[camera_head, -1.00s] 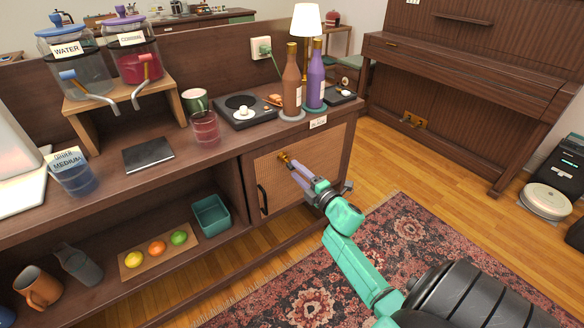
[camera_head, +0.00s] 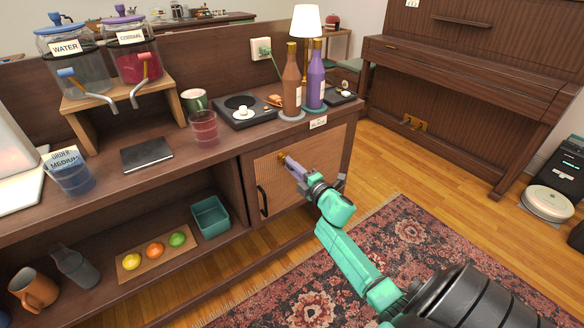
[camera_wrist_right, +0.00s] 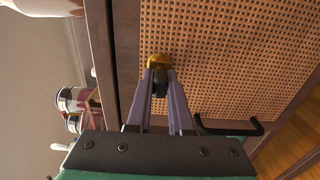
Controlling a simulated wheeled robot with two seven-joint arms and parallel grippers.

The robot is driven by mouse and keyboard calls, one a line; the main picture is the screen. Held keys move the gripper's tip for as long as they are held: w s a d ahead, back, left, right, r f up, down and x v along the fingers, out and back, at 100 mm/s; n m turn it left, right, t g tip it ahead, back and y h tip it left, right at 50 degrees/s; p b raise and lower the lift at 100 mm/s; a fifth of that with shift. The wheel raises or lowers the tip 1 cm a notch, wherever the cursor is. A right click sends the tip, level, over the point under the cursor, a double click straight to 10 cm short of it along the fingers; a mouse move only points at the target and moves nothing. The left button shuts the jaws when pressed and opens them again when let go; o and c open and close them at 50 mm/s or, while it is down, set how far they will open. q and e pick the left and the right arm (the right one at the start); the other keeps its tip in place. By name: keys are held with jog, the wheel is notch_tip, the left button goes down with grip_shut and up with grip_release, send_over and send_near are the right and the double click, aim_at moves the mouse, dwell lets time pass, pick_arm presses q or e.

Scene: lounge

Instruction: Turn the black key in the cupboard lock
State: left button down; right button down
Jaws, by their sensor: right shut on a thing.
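The cupboard door (camera_head: 322,160) has a woven cane panel in a dark wood frame and is shut. A brass lock (camera_head: 281,156) sits near its upper left, and also shows in the right wrist view (camera_wrist_right: 159,60). The black key (camera_wrist_right: 160,84) is at the lock, between the two purple fingertips of my right gripper (camera_head: 289,161), which is shut on it. In the head view the fingers hide the key. My left gripper is in neither view.
A black door handle (camera_head: 262,201) is below and left of the lock. Two bottles (camera_head: 291,85) and a record player (camera_head: 245,108) stand on the countertop above. A teal bin (camera_head: 211,216) sits on the open shelf to the left. A patterned rug (camera_head: 400,250) covers the floor in front.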

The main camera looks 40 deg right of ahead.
jog(key=shift+f+n+b, duration=0.4)
jog(key=shift+n+b, duration=0.3)
jog(key=shift+n, duration=0.1)
jog(key=shift+r+n+b, duration=0.1)
jog(key=shift+n+b, duration=0.25)
jog(key=shift+n, duration=0.35)
jog(key=shift+f+n+b, duration=0.2)
jog(key=shift+n+b, duration=0.2)
jog(key=shift+b, duration=0.05)
jog(key=shift+n+b, duration=0.6)
jog(key=shift+n, duration=0.5)
jog(key=shift+r, duration=0.1)
